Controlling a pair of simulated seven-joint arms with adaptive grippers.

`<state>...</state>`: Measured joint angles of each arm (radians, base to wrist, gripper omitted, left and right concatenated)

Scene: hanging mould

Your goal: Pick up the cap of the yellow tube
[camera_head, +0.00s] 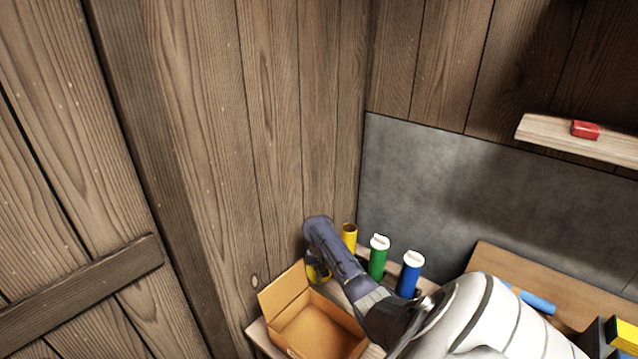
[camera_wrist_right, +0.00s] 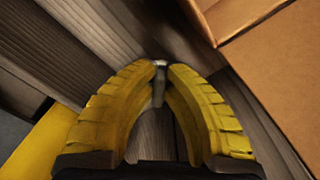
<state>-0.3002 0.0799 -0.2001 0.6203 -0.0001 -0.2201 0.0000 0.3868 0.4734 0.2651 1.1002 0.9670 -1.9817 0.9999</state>
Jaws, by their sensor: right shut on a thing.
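The yellow tube (camera_head: 349,236) stands upright at the back left of the bench, and its top looks open with no white cap on it. My right gripper (camera_head: 318,273) is left of the yellow tube, beside the cardboard box, with its yellow fingers partly hidden by the wrist. In the right wrist view the fingertips (camera_wrist_right: 166,68) are shut on a small pale piece, the cap (camera_wrist_right: 159,82), mostly hidden between them. The yellow tube also shows at the lower left of that view (camera_wrist_right: 42,142). My left gripper is not in view.
A green tube (camera_head: 378,260) and a blue tube (camera_head: 410,275), both with white caps, stand right of the yellow one. An open cardboard box (camera_head: 318,325) is just below my right gripper. Wooden walls close in at the left. A shelf (camera_head: 560,133) holds a red block (camera_head: 585,129).

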